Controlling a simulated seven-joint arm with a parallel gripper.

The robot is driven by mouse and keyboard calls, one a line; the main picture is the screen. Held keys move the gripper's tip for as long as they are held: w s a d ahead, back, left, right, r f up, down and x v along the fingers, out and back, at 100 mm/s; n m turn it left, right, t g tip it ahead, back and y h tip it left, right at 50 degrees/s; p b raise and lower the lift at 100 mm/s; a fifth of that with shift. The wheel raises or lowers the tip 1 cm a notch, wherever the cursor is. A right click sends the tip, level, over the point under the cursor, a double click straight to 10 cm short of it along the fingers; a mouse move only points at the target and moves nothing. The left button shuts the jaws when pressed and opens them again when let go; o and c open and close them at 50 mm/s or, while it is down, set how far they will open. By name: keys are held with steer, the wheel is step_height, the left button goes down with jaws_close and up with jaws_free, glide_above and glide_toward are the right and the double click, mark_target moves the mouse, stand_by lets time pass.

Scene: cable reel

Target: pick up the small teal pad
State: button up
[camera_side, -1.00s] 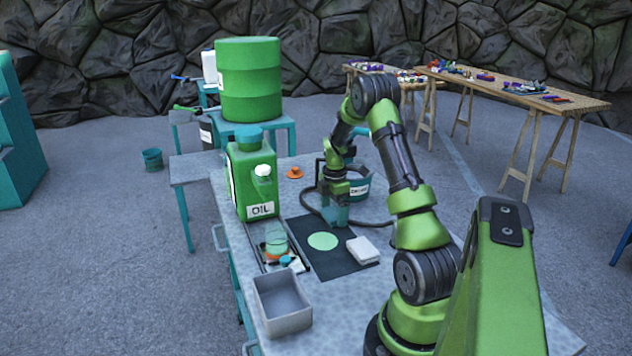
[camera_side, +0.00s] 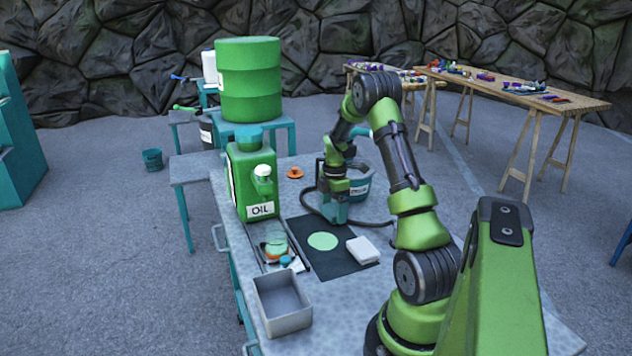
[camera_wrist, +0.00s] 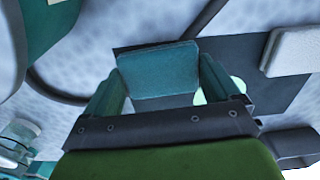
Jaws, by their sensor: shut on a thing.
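The small teal pad (camera_wrist: 158,72) is a flat, squarish piece between the two teal fingers of my gripper (camera_wrist: 160,92) in the wrist view. My gripper is shut on it, with a finger at each side. In the side view my gripper (camera_side: 333,210) points down at the far edge of the black mat (camera_side: 345,266). There I cannot tell the pad from the teal fingers. Whether the pad is clear of the surface is hard to tell.
A pale green disc (camera_side: 323,241) and a white block (camera_side: 363,250) lie on the mat. A green oil can (camera_side: 250,185) stands left, a teal pot (camera_side: 359,185) close behind my gripper with a dark hose (camera_side: 310,210). A grey bin (camera_side: 283,302) is in front; an orange piece (camera_side: 295,172) lies behind.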

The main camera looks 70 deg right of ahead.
step_height(320, 180, up, 3)
steer(key=shift+f, duration=0.15)
steer(key=s+a, duration=0.3)
steer(key=a, duration=0.1)
steer(key=s+a, duration=0.3)
steer(key=a, duration=0.1)
steer(key=s+a+r, duration=0.1)
steer(key=s+a, duration=0.2)
steer(key=shift+a, duration=0.4)
steer(key=shift+n, duration=0.4)
steer(key=a, duration=0.1)
steer(key=a+r, duration=0.1)
steer(key=a, duration=0.3)
steer(key=shift+s+r, duration=0.15)
steer(key=shift+s, duration=0.15)
steer(key=shift+m, duration=0.5)
steer(key=s+a, duration=0.1)
steer(key=a, duration=0.2)
steer(key=s+a, duration=0.1)
steer(key=a, duration=0.1)
steer(key=shift+s+f, duration=0.35)
steer(key=shift+f, duration=0.05)
steer(key=shift+w+d+f, duration=0.1)
steer(key=shift+d+f, duration=0.05)
steer(key=shift+d, duration=0.05)
glide_above(323, 241)
steer(key=shift+a+f, duration=0.1)
steer(key=shift+f, duration=2.35)
